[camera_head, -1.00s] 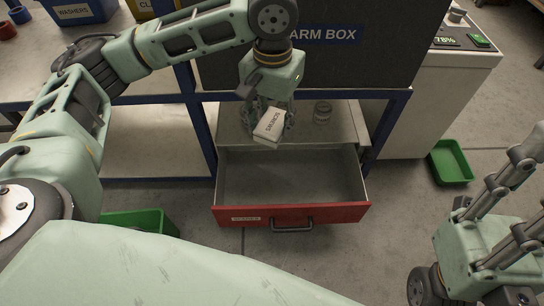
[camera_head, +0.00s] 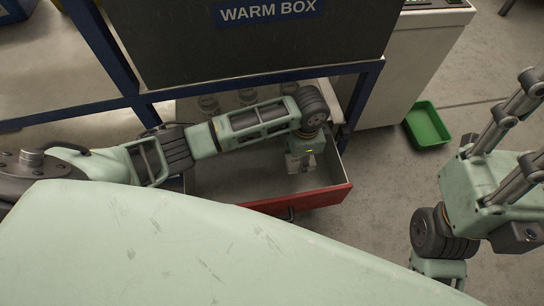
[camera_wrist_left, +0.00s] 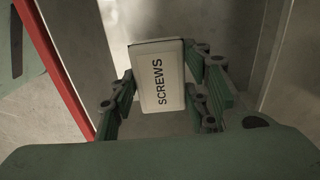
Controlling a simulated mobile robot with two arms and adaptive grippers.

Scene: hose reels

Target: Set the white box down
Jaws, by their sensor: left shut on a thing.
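The white box (camera_wrist_left: 160,82), labelled SCREWS, is between the fingers of my left gripper (camera_wrist_left: 165,98) in the left wrist view. The gripper is shut on it. In the head view my left gripper (camera_head: 302,160) points down inside the open drawer, near its right end, and the box shows only in small part below it. The drawer (camera_head: 225,180) has a red front and a bare grey floor. I cannot tell whether the box touches the drawer floor. My right gripper (camera_head: 520,125) is at the right, apart from the drawer, its fingers pointing up; their opening is unclear.
Several round glass jars (camera_head: 247,97) stand behind the drawer, under the black WARM BOX (camera_head: 270,40). The drawer's side walls and red front (camera_head: 320,201) stand close around the left gripper. A green tray (camera_head: 428,126) lies on the floor at right.

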